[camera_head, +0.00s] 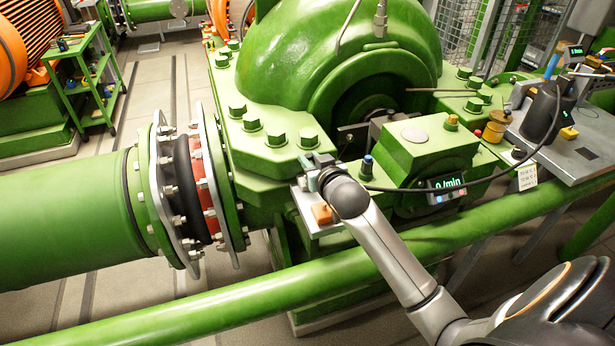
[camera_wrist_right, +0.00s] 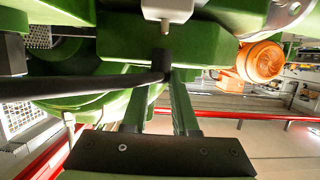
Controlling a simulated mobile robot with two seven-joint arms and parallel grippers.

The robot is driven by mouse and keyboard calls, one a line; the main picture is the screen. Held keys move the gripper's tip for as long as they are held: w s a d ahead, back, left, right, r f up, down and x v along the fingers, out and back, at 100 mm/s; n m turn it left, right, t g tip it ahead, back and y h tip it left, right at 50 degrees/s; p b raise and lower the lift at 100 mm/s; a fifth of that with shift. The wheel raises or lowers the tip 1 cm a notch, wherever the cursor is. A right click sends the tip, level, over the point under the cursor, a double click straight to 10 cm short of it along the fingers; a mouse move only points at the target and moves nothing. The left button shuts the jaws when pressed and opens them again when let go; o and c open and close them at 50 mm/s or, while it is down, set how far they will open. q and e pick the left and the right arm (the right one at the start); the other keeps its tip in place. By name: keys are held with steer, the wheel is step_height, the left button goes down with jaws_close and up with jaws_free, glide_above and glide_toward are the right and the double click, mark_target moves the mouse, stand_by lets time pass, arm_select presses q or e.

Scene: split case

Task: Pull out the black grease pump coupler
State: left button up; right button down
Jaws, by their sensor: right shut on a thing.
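The black grease pump coupler (camera_wrist_right: 161,62) is at the end of a black hose (camera_wrist_right: 85,86) in the right wrist view. My right gripper (camera_head: 314,168) is at the edge of the green pump housing in the head view. In the right wrist view its two green fingers (camera_wrist_right: 158,92) are shut on the coupler. A small grey fitting (camera_wrist_right: 165,26) under a pale block sits in line with the coupler; I cannot tell whether they touch. In the head view the gripper hides the coupler. The hose (camera_head: 480,180) curves right to the dark grease pump (camera_head: 541,115). My left gripper is not in view.
A small grey shelf (camera_head: 309,214) with an orange block (camera_head: 322,213) is just below the gripper. A thick green pipe (camera_head: 240,303) crosses in front.

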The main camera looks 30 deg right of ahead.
steer(key=shift+r+p, duration=0.85)
steer(key=shift+r, duration=0.1)
